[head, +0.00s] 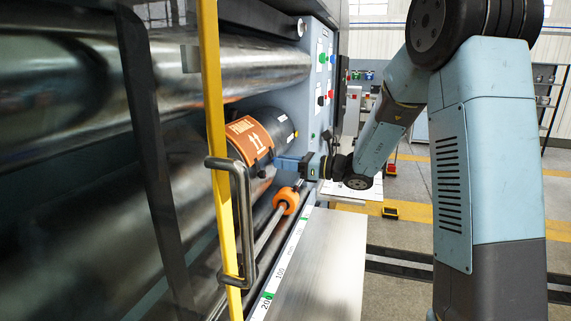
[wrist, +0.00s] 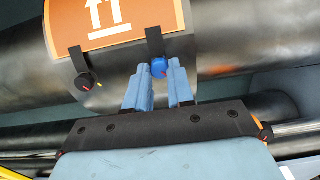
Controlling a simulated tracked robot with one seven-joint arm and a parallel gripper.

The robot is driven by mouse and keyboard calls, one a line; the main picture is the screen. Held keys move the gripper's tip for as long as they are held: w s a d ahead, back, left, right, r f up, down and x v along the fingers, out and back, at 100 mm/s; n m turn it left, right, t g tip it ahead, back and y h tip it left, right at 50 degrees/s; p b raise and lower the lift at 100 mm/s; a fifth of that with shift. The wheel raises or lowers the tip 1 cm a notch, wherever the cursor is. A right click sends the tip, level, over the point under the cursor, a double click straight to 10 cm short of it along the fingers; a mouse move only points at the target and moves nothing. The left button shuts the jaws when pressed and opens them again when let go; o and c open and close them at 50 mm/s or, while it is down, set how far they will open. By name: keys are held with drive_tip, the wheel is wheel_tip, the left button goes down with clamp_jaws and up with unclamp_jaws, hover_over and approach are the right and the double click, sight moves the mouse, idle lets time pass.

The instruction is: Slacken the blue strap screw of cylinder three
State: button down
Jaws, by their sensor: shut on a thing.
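The cylinder (head: 274,123) carries an orange plate with white arrows (head: 247,139), which also shows at the top of the wrist view (wrist: 112,18). A dark strap (wrist: 154,42) runs down from the plate to the blue strap screw (wrist: 158,66). My gripper (wrist: 157,74) reaches up from below, with its two blue fingers on either side of the blue screw, shut on it. In the head view my gripper (head: 286,163) meets the cylinder's lower right side, and the screw is hidden there. I cannot read a cylinder number.
A second strap with a black knob (wrist: 85,80) sits left of the blue screw. A yellow post (head: 214,125) and a metal handle (head: 246,220) stand in front of the rollers. An orange ring (head: 286,200) sits on a rod below.

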drive_tip(key=n, duration=0.9)
drive_tip(key=n+g+h, duration=0.1)
drive_tip(key=n, duration=0.8)
drive_tip(key=n+g, duration=0.1)
drive_tip(key=n, duration=0.8)
drive_tip(key=shift+h, duration=0.4)
drive_tip(key=c, duration=1)
unclamp_jaws()
drive_tip(key=shift+w+r, duration=0.1)
drive_tip(key=v, duration=1.4)
drive_tip(key=shift+w, duration=0.2)
